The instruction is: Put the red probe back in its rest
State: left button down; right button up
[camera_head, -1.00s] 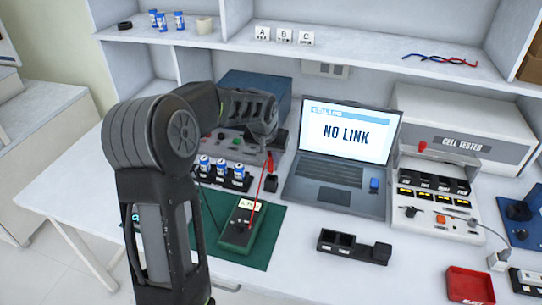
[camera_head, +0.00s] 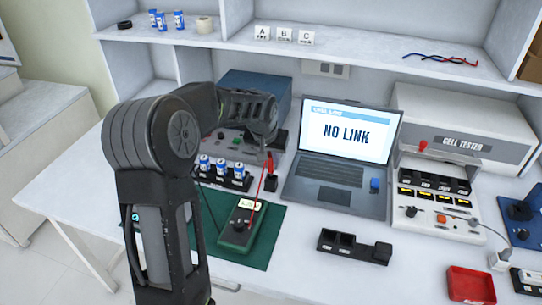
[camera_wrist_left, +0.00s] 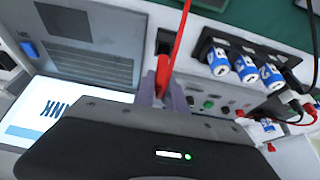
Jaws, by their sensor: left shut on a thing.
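The red probe (camera_head: 270,162) is held upright by my left gripper (camera_head: 269,146), just above or at the black probe rest (camera_head: 271,183) beside the laptop. In the left wrist view the probe (camera_wrist_left: 163,76) sits between the two shut fingers (camera_wrist_left: 162,94). The black rest (camera_wrist_left: 165,41) shows right by the probe's far end there; I cannot tell whether the tip is inside it. A red lead runs from the probe to the green meter (camera_head: 241,224) on the green mat (camera_head: 262,252). My right gripper is not in view.
The laptop (camera_head: 338,170) reading "NO LINK" stands close to the right of the rest. A black holder with blue-and-white cells (camera_head: 221,176) and a grey panel with buttons (camera_head: 228,143) stand to the left. A black block (camera_head: 354,246) lies in front.

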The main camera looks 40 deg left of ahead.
aim_at(270, 164)
pick_arm(q)
jog(key=shift+f+b, duration=1.6)
jog(key=shift+f, duration=0.6)
jog(key=c, duration=1.3)
grip_release()
jog(key=shift+r, duration=0.1)
jog(key=shift+v, duration=3.85)
jog(key=shift+d, duration=0.1)
